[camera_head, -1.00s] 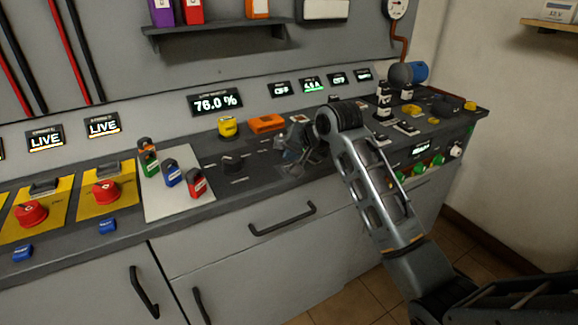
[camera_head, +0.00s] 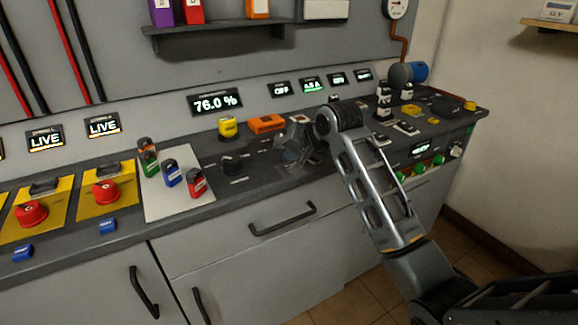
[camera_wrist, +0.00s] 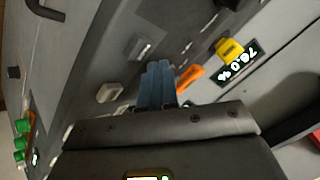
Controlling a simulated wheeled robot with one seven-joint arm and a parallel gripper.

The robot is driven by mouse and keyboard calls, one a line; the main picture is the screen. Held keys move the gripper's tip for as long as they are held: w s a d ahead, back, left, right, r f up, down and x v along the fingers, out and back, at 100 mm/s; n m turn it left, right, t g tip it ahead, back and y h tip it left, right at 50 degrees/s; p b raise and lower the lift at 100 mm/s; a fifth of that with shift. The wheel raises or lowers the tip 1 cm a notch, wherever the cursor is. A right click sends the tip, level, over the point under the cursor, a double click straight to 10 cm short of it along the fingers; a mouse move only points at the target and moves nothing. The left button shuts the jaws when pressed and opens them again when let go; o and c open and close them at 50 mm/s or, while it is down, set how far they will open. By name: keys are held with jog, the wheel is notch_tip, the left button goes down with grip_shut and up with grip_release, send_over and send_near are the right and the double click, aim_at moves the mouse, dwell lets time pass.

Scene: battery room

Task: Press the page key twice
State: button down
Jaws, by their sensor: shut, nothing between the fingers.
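My gripper (camera_head: 296,158) is low over the dark console top, right of the white panel, partly hidden by my own wrist in the head view. In the wrist view its blue-grey fingers (camera_wrist: 157,84) are together with nothing between them and point down at the console surface. No legible label marks the page key, so I cannot tell which control it is. A pale raised block (camera_wrist: 110,92) lies beside the fingers in the wrist view. The fingertips' contact with any key cannot be made out.
An orange block (camera_head: 267,123) and a yellow knob (camera_head: 228,128) stand behind my gripper. A 76.0 % display (camera_head: 216,101) is on the wall behind. Padlocks (camera_head: 171,173) stand on a white panel (camera_head: 165,210). Several green buttons (camera_head: 420,167) line the right front edge.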

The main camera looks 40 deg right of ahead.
jog(key=shift+f, duration=0.4)
jog(key=shift+f, duration=0.45)
dwell(0.9)
jog(key=shift+r, duration=0.1)
jog(key=shift+r+p, duration=0.8)
jog(key=shift+p, duration=0.4)
notch_tip(320, 180, up, 5)
jog(key=p, duration=0.5)
jog(key=shift+a+f, duration=0.1)
dwell(0.3)
